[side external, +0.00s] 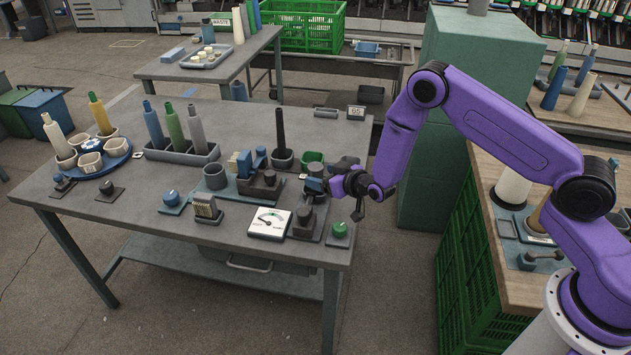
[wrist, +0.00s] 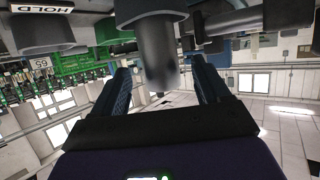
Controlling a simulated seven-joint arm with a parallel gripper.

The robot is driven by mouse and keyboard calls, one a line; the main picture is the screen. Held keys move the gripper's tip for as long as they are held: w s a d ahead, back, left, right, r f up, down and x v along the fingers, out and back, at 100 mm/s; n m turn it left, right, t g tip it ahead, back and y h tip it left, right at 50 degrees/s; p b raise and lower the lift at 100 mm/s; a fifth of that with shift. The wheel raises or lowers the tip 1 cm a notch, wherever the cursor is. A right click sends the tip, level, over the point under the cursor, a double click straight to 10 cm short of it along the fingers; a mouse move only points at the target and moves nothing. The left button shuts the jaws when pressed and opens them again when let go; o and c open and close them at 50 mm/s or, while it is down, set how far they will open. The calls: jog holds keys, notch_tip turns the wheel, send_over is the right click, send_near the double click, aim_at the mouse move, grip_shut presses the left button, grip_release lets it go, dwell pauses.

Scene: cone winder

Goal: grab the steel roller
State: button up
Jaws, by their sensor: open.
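My gripper (side external: 340,190) is at the right edge of the grey table (side external: 255,110), low beside the small devices there. In the wrist view its two dark fingers (wrist: 160,85) stand apart, open. A dark grey metal cylinder (wrist: 158,55) with a rounded end shows between the fingers, and a gap is visible on each side of it. It looks like the steel roller, but I cannot be sure. In the side view my gripper and wrist partly hide this spot. A short grey cylinder (side external: 326,112) also lies near the table's back right edge.
A white dial gauge (side external: 269,222), a green button (side external: 339,230) and a dark post (side external: 281,130) stand near my gripper. Cones stand in a grey tray (side external: 182,153) farther left. A tall green cabinet (side external: 470,60) is behind my arm.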

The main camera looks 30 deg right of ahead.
jog(key=shift+r+x, duration=0.1)
jog(key=shift+x, duration=1.2)
jog(key=shift+r+x, duration=0.15)
jog(key=shift+x, duration=1.2)
jog(key=shift+w+a, duration=0.1)
jog(key=shift+c, duration=0.2)
jog(key=c, duration=1.3)
jog(key=shift+r, duration=0.1)
jog(key=shift+c, duration=0.2)
